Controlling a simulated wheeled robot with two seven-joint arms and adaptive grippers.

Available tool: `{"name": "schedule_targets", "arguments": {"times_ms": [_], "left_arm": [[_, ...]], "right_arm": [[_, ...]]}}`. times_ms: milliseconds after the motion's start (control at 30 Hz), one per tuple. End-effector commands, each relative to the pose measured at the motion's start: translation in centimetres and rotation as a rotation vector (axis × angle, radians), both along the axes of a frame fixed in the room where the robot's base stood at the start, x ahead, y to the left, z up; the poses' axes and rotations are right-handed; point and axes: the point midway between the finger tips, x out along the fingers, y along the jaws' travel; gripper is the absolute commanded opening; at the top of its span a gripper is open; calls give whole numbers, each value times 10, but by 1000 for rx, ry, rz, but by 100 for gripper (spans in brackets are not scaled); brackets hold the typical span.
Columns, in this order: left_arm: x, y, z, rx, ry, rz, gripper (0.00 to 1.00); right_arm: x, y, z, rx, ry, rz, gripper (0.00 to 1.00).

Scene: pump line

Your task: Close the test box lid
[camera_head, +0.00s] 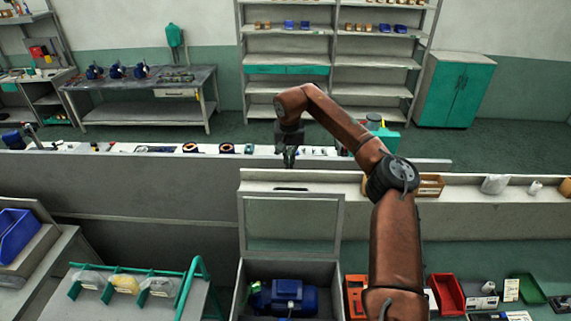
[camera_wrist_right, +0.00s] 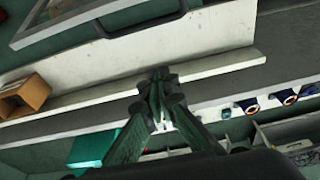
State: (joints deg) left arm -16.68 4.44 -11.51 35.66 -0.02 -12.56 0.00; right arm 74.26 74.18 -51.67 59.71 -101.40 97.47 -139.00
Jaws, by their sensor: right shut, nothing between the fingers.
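The test box (camera_head: 240,292) stands at the front middle, with a blue motor-like pump (camera_head: 285,297) inside. Its lid (camera_head: 262,187) stands open and upright at the back of the box, with a window in its frame and a dark handle (camera_head: 291,189) near the top. The lid (camera_wrist_right: 215,40) and the handle (camera_wrist_right: 142,26) also show at the top of the right wrist view. My right gripper (camera_head: 290,162) points down just beyond the lid's top edge, apart from the handle. In the wrist view its fingertips (camera_wrist_right: 160,78) are together and empty. My left gripper is not in view.
A long ledge with small parts runs behind the lid. A cardboard box (camera_head: 431,185) stands on it at the right. A green rack (camera_head: 130,285) is left of the test box; a red bin (camera_head: 446,294) is to the right. My right arm spans the right-centre.

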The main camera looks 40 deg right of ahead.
Motion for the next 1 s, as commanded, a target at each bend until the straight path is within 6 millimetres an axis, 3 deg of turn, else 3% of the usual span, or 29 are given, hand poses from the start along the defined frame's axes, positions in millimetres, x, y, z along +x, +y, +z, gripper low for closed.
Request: {"name": "schedule_targets", "arguments": {"times_ms": [200,367,633,1000], "left_arm": [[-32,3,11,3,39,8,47],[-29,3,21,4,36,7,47],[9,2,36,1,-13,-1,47],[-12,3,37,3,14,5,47]], "right_arm": [[6,-7,-44,1,5,-3,0],[12,-11,-76,1,4,0,0],[-10,9,-71,0,0,3,0],[-16,17,-71,1,-1,2,0]]}}
